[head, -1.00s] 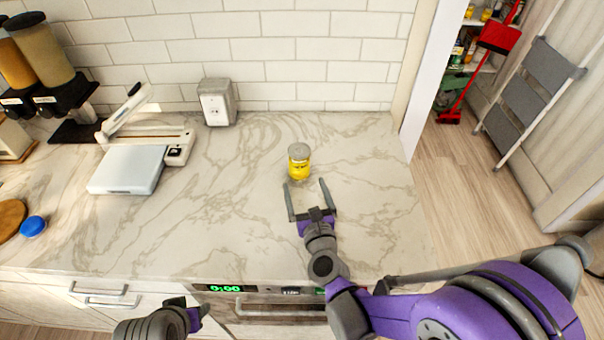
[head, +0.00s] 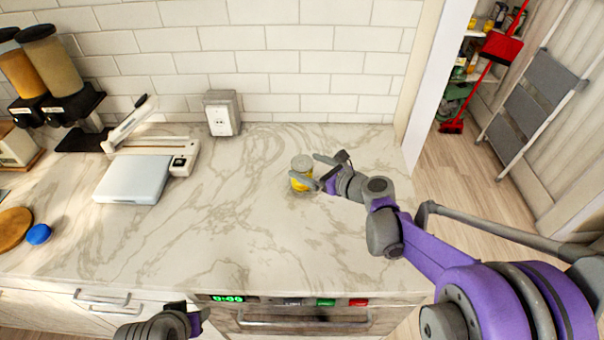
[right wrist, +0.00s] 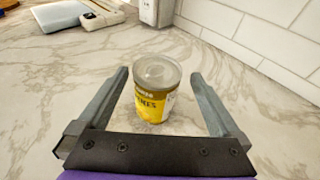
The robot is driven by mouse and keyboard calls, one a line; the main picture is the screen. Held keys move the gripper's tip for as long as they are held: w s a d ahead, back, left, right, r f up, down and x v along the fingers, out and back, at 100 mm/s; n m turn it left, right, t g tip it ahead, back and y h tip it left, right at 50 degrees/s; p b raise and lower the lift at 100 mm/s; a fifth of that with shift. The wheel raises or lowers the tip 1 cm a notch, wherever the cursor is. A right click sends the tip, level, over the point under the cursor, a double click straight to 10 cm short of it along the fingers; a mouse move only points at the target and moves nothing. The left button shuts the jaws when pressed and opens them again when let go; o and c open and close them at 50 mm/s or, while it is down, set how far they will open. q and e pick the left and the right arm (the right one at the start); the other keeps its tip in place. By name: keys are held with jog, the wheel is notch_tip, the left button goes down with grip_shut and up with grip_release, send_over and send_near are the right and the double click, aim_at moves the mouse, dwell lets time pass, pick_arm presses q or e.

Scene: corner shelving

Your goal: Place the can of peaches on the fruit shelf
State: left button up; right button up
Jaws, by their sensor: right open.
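A yellow can of peaches (head: 301,174) with a grey lid stands upright on the marble counter. My right gripper (head: 309,172) reaches it from the right, with its fingers around the can. In the right wrist view the can (right wrist: 155,90) stands between the two open fingers of the gripper (right wrist: 160,95), with a gap on each side. Part of the label is readable there. My left gripper (head: 197,318) shows only in part at the bottom edge of the head view, over the counter front. The fruit shelf cannot be told for sure; shelves with goods (head: 472,70) show through the doorway.
On the counter (head: 230,220) stand a white slicer-like device (head: 135,178), dispensers (head: 50,65), a wooden board (head: 14,228) and a blue lid (head: 38,234). A socket box (head: 221,113) is by the tiled wall. A red broom and dustpan (head: 500,46) and a stepladder (head: 530,100) stand beyond the doorway.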

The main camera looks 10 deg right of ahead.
aim_at(295, 162)
jog(key=x, duration=0.5)
jog(key=shift+w+a+f+p, duration=0.2)
jog(key=shift+a+p, duration=0.1)
jog(key=shift+p, duration=0.1)
jog(key=shift+s, duration=0.1)
jog(key=shift+c, duration=0.3)
grip_shut()
